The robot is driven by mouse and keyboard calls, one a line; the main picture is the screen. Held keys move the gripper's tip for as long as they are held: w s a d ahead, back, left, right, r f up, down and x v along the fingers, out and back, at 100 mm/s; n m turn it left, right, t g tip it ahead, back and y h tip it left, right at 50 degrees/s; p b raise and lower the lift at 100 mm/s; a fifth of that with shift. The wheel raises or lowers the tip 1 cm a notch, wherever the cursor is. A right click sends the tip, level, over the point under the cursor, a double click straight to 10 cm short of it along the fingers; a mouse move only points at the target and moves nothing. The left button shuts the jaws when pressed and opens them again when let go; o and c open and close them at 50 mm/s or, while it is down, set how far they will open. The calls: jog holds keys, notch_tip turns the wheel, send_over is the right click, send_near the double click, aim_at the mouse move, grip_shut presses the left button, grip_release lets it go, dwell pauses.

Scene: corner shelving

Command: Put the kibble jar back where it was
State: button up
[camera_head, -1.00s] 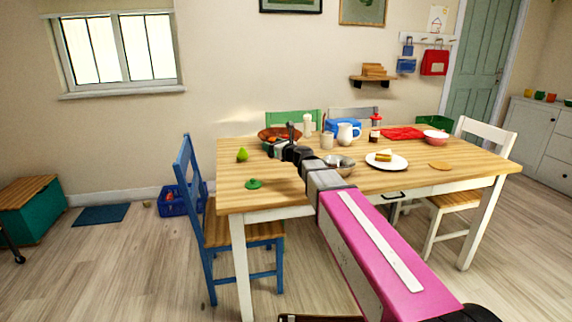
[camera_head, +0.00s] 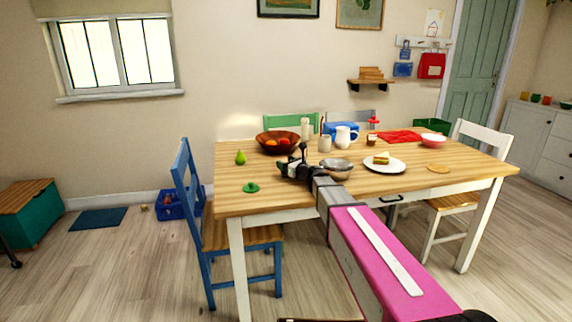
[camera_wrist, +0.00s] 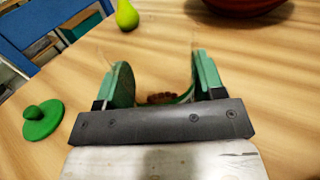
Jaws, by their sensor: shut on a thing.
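My gripper (camera_wrist: 160,75) is shut on the kibble jar, which looks clear, with brown kibble (camera_wrist: 160,98) low between the green-padded fingers. The jar's outline is faint, and I cannot tell whether its base touches the table. In the head view my gripper (camera_head: 296,166) is low over the left part of the wooden table (camera_head: 225,205), and the jar cannot be made out there. A green knobbed lid (camera_head: 251,187) lies on the table left of my gripper; it also shows at the left in the wrist view (camera_wrist: 42,120).
A green pear (camera_head: 240,157) and a brown fruit bowl (camera_head: 265,143) stand beyond my gripper. A metal bowl (camera_head: 336,172) is close on its right, then a plate with cake (camera_head: 384,165). A white pitcher (camera_head: 343,137) stands behind. The table's left front is mostly clear.

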jog(key=shift+f, duration=0.15)
jog(key=o, duration=1.2)
jog(key=shift+c, duration=0.2)
jog(key=shift+s+d, duration=0.1)
jog(key=shift+s, duration=0.05)
jog(key=v, duration=1.1)
jog(key=shift+s+d, duration=0.2)
jog(key=shift+s, duration=0.05)
